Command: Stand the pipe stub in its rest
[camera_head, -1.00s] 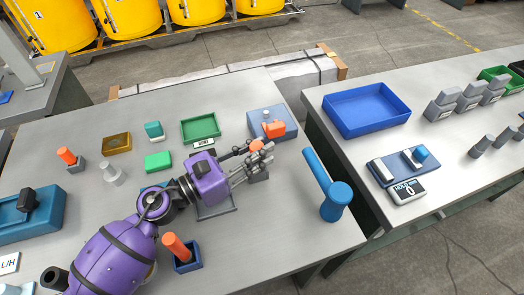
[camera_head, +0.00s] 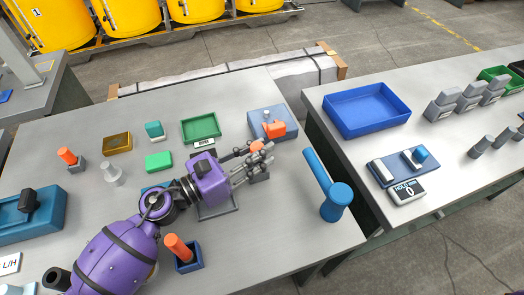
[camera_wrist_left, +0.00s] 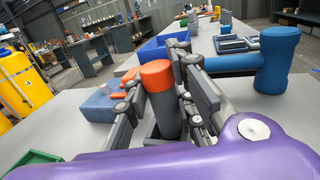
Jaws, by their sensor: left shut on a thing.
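The pipe stub is a grey cylinder with an orange top (camera_wrist_left: 157,76). In the left wrist view it stands upright between the fingers of my left gripper (camera_wrist_left: 172,98), which is shut on it. The orange top also shows in the head view (camera_head: 256,147), beside the fingers (camera_head: 254,162). A dark grey box-shaped rest (camera_wrist_left: 153,136) surrounds the stub's lower end in the left wrist view. It shows partly below the fingers in the head view (camera_head: 260,177). The stub's foot is hidden, so I cannot tell whether it is seated. My right gripper is out of view.
A blue T-shaped piece (camera_head: 333,195) is right of the gripper. A blue block with an orange part (camera_head: 262,117) lies behind, with a green tray (camera_head: 201,128) to its left. A blue holder with an orange cylinder (camera_head: 187,264) is near the front. The table's front right is clear.

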